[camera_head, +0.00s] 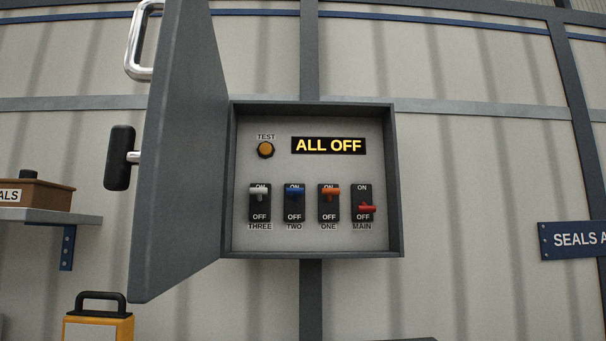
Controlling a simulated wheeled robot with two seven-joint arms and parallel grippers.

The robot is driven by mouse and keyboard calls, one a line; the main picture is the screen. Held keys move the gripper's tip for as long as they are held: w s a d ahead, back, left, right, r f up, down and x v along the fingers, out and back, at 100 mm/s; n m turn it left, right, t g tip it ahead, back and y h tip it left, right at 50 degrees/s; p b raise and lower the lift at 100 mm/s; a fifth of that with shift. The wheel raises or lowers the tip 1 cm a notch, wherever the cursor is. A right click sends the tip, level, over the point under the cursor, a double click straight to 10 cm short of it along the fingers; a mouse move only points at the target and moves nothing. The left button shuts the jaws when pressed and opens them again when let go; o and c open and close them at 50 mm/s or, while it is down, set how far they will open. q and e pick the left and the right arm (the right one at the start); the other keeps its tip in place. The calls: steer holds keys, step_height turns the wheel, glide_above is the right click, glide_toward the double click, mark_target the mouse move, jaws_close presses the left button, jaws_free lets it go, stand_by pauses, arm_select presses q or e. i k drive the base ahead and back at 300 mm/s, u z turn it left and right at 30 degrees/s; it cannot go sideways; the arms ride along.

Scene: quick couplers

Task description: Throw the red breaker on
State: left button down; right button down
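The red breaker (367,208), labelled MAIN, is at the right end of a row of breakers inside an open wall cabinet (400,180). Its red lever is low, beside the OFF mark, and its ON mark shows clear above. The white breaker (260,194) THREE, blue breaker (294,191) TWO and orange breaker (329,194) ONE have their levers up at their ON marks. A display (328,145) above reads ALL OFF in yellow. Neither of my grippers is in view.
The cabinet door (180,150) stands open to the left, with a chrome handle (136,45) and a black knob (119,157). A shelf (45,215) with a brown box is at left, and a yellow case (98,326) is below. The cabinet front is unobstructed.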

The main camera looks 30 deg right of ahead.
mark_target(365, 207)
steer(key=z, duration=3.75)
steer(key=k, duration=0.55)
steer(key=u, duration=1.05)
